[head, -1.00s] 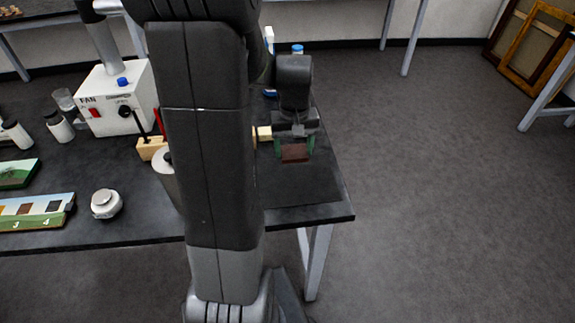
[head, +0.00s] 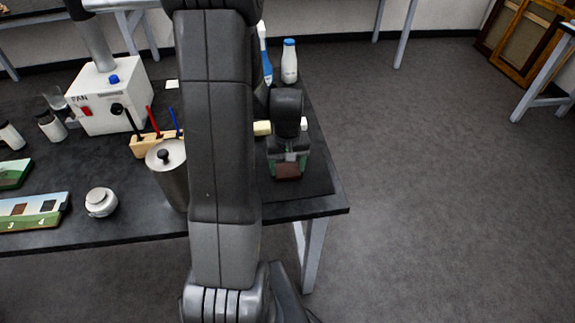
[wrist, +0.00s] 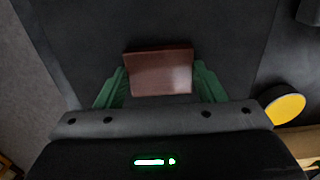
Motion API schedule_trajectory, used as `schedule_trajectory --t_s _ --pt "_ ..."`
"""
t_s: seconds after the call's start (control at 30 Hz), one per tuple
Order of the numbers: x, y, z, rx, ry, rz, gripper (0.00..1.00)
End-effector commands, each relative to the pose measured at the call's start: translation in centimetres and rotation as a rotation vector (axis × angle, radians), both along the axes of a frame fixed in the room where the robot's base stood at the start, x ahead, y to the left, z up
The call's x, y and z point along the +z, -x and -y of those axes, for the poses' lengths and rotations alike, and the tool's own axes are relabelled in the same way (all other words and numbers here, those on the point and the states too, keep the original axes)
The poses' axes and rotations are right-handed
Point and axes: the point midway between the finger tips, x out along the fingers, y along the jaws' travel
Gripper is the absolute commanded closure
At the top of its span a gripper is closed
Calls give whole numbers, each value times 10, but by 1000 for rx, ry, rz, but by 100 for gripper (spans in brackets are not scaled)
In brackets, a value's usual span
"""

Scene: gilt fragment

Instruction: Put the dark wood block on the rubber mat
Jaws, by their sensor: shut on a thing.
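The dark wood block (head: 288,171) is a reddish-brown rectangular piece. In the wrist view the block (wrist: 160,72) sits between the green fingers of my gripper (wrist: 160,80), which is shut on it. In the head view my gripper (head: 288,163) points down at the right end of the black table. The rubber mat (head: 318,184) is a dark grey sheet there, partly hidden by my arm. The block is over the mat, which also fills much of the wrist view (wrist: 230,35). I cannot tell whether the block touches it.
A metal canister (head: 172,185) stands left of my arm, beside a wooden tool holder (head: 145,147). A white-and-blue bottle (head: 289,62) stands behind my gripper. A yellow-topped round thing (wrist: 285,107) is near the gripper in the wrist view. The table's edge is close on the right.

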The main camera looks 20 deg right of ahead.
Motion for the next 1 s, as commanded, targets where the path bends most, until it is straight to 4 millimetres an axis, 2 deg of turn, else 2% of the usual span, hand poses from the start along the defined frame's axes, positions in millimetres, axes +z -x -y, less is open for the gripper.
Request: schedule_trajectory --t_s 0.1,0.13,0.2,0.23,0.5,0.67,0.77,1.0 --pt "-5 0 0 0 0 0 60" --pt "-3 0 0 0 0 0 31" --pt "-3 0 0 0 0 0 18" --pt "-3 0 0 0 0 0 15" --pt "-2 0 0 0 0 0 15" --pt "7 -1 0 0 0 2 15" --pt "22 -1 1 0 2 5 15" --pt "71 -1 1 0 4 6 15"
